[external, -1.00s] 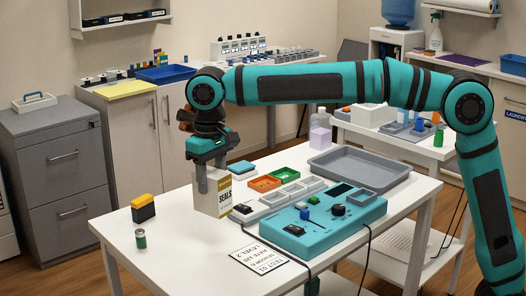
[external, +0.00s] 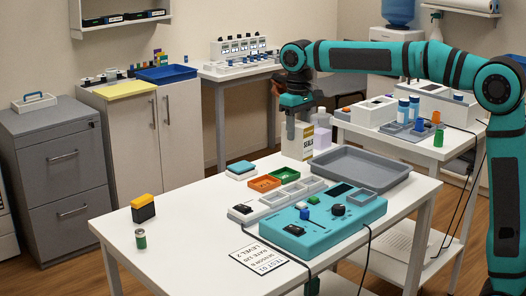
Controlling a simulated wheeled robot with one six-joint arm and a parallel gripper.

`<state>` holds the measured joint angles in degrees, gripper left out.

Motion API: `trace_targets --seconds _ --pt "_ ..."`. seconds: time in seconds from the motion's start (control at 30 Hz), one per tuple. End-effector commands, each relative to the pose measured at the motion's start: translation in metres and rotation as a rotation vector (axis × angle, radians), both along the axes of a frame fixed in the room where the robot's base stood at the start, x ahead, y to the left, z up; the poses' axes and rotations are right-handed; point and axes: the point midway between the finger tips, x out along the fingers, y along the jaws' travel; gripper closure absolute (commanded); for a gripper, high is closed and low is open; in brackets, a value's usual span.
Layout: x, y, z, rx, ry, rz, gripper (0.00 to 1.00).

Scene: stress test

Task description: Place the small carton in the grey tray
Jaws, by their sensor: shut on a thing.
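The small carton (external: 298,143) is white and tan with dark lettering. My gripper (external: 298,122) is shut on its upper part and holds it upright, apparently above the table's back edge. The grey tray (external: 394,190) lies on the white table, to the right of and nearer than the carton in the picture. It is shallow and its visible floor is empty.
A teal device (external: 322,222) stands in front of the tray. The table's left part is mostly clear.

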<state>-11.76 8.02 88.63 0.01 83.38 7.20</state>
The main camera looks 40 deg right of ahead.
Motion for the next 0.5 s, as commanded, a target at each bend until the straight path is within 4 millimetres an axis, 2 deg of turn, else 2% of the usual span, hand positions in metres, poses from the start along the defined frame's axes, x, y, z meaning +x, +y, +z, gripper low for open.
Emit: trace_targets --seconds 0.03,0.1,0.5 --pt "-0.002 -0.020 0.001 0.000 -0.001 -0.011 0.78" --pt "-0.004 -0.045 0.000 0.000 0.000 -0.019 0.78" --pt "-0.037 -0.175 -0.002 0.000 -0.001 -0.062 0.78"
